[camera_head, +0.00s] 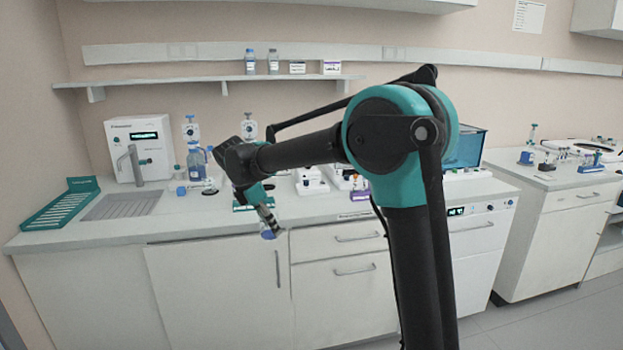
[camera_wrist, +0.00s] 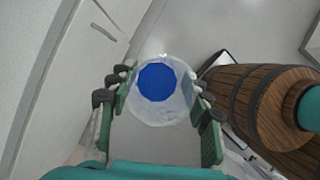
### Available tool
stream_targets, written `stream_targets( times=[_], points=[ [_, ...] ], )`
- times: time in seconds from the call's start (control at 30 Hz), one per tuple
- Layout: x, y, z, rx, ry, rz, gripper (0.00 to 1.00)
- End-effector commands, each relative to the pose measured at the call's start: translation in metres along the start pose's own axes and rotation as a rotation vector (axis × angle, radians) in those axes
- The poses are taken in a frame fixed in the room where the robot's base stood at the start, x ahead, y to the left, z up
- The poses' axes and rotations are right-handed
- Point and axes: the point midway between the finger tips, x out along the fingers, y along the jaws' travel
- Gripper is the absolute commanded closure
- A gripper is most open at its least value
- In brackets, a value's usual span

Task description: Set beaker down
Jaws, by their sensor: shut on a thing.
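In the wrist view, a clear beaker (camera_wrist: 165,112) with blue liquid in it sits between the two green fingers of my gripper (camera_wrist: 157,98). My gripper is shut on the beaker, with a finger against each side. In the head view, my gripper (camera_head: 266,222) points down at the front edge of the counter. The beaker (camera_head: 270,233) shows there as a small bluish shape in front of the cabinet doors. The counter (camera_head: 120,222) lies behind and to the left of it.
A green rack (camera_head: 62,206) and a sink drainer (camera_head: 124,205) are at the counter's left. A white machine (camera_head: 140,150) and blue bottles (camera_head: 196,163) stand at the back. In the wrist view, a brown wooden barrel-like object (camera_wrist: 262,105) is close on the right.

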Motion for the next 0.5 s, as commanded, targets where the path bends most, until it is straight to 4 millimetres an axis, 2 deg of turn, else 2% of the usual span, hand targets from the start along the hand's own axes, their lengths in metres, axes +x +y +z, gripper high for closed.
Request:
stream_targets(
  times=[0.03, 0.2, 0.37, 0.5],
  points=[
    [0.028, 0.003, 0.015, 0.123, -0.001, -0.052, 0.73],
    [0.11, -0.007, 0.054, 0.533, 0.0, -0.224, 0.73],
    [0.18, -0.027, 0.086, 0.893, 0.0, -0.373, 0.73],
    [0.236, -0.051, 0.109, 1.189, 0.001, -0.496, 0.73]
  ],
)
